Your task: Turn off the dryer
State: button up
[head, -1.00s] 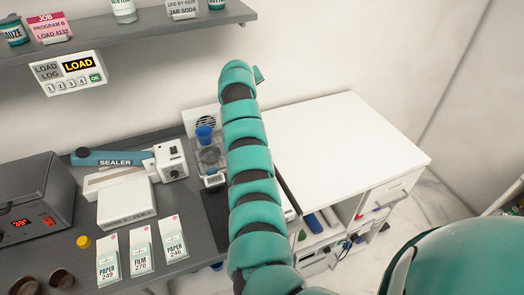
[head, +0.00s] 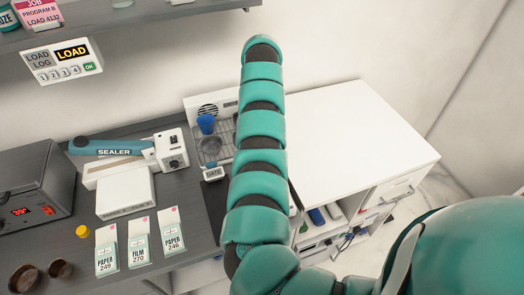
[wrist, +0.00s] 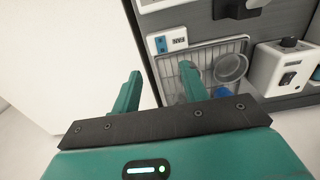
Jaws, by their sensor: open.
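The dryer looks like the white unit (head: 207,107) with a round fan grille at the back and a wire rack in front, standing on the grey counter in the head view. A blue cup and a clear bowl stand on the rack. My arm covers its right side there. In the wrist view the wire rack (wrist: 207,60) carries a small panel (wrist: 170,43) with a blue part and a label that seems to read FAN, upside down. My gripper (wrist: 160,72) is open and empty, its right finger overlapping the rack in the picture. The head view hides my gripper behind the arm.
The sealer (head: 107,147) stands left of the dryer, with packets of paper and film (head: 139,248) in front. A heater-like box with a red display (head: 35,185) is further left. A bare white cabinet top (head: 350,135) lies right. A shelf (head: 150,15) runs above.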

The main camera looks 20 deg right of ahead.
jog(key=shift+f, duration=7.35)
